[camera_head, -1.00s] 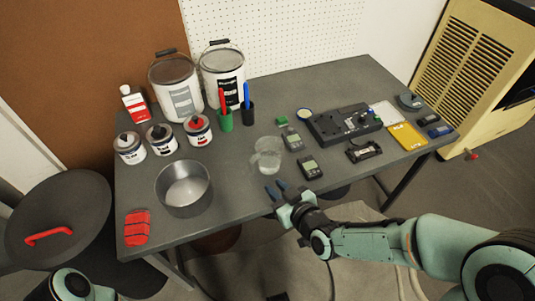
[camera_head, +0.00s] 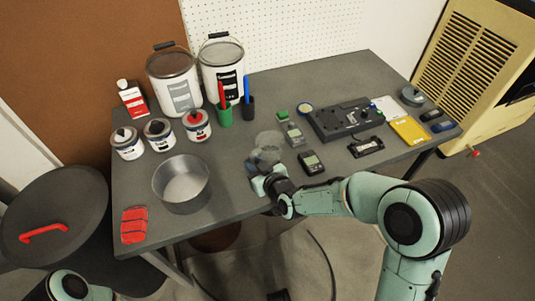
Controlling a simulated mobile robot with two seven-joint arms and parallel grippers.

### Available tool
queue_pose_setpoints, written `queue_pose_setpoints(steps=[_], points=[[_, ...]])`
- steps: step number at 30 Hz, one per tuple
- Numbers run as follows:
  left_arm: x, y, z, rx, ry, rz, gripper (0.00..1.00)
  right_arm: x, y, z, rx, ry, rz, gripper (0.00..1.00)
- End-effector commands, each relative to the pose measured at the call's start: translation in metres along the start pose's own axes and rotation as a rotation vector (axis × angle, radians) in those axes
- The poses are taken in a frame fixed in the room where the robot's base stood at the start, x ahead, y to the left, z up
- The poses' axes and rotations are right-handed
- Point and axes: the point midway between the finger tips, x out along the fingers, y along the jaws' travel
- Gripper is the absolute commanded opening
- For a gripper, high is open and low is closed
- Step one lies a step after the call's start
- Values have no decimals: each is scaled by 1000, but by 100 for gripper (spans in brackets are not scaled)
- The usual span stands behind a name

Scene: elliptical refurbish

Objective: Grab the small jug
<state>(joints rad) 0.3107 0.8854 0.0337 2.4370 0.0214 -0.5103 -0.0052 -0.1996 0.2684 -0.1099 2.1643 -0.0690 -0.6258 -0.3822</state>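The small jug (camera_head: 268,142) is clear and stands on the grey table, right of the metal bowl. My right gripper (camera_head: 255,163) is at the near side of the jug, with its fingers overlapping the jug's lower part in the picture. I cannot tell whether the fingers touch it or how far apart they are. My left arm shows only as a link at the bottom left; its gripper is out of view.
The metal bowl (camera_head: 181,184) is left of the jug. A dark handheld meter (camera_head: 311,163) lies close to its right, and a grey meter (camera_head: 292,133) lies behind that. Green (camera_head: 224,113) and black (camera_head: 247,106) pen cups stand behind. Paint cans line the back left.

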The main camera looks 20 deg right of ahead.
Motion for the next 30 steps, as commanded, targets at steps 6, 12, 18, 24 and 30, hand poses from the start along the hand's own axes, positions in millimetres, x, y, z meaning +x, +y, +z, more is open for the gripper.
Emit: queue_pose_setpoints(steps=[6, 12, 18, 24, 30], points=[[0, 0, -1, 0, 3, 0, 43, 3, 0, 0, 1, -1, -1, 23], [0, 0, -1, 0, 2, 0, 43, 2, 0, 0, 1, -1, -1, 0], [0, 0, -1, 0, 2, 0, 43, 2, 0, -1, 0, 2, 0, 0], [-1, 0, 0, 0, 0, 0, 43, 2, 0, -3, 0, 2, 0, 0], [-4, 1, 4, 1, -10, 1, 43, -2, 1, -11, -1, 5, 1, 0]])
